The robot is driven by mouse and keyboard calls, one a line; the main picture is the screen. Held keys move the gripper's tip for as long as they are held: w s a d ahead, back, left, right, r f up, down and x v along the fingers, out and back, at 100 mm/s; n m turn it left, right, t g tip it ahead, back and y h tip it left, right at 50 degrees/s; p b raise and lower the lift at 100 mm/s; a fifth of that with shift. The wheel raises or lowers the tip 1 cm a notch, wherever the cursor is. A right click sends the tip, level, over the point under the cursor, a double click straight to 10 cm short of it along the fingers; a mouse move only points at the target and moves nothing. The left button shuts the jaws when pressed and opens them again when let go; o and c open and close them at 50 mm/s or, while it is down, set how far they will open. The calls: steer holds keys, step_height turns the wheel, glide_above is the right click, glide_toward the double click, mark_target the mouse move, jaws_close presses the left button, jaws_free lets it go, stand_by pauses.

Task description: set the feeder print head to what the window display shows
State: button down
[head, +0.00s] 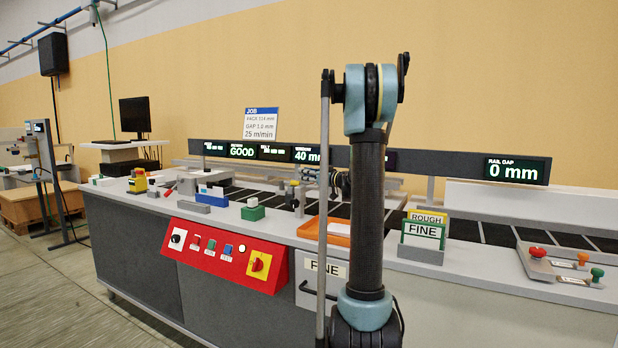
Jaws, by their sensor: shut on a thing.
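The display (306,154) reading "40 mm" hangs on the dark overhead bar, just left of my arm; its small label looks like "WINDOW" but is blurred. A small upright device (297,196) with dark parts stands at the belt's near edge, below that display. Another dark, rounded device (341,184) is partly covered by my arm and rod. Which of these is the feeder print head, and its setting, I cannot tell. My arm stands upright right of centre; its gripper is hidden behind it, so its hold does not show.
Other displays read "GOOD" (152,152) and, at right, "RAIL GAP 0 mm" (514,170). A red control panel (226,255) fronts the counter. An orange tray (332,232), a ROUGH/FINE card holder (421,253) and red- and green-knobbed clamps (565,262) occupy the counter.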

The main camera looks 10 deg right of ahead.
steer(key=c, duration=1.4)
jaws_free()
steer(key=v, duration=1.2)
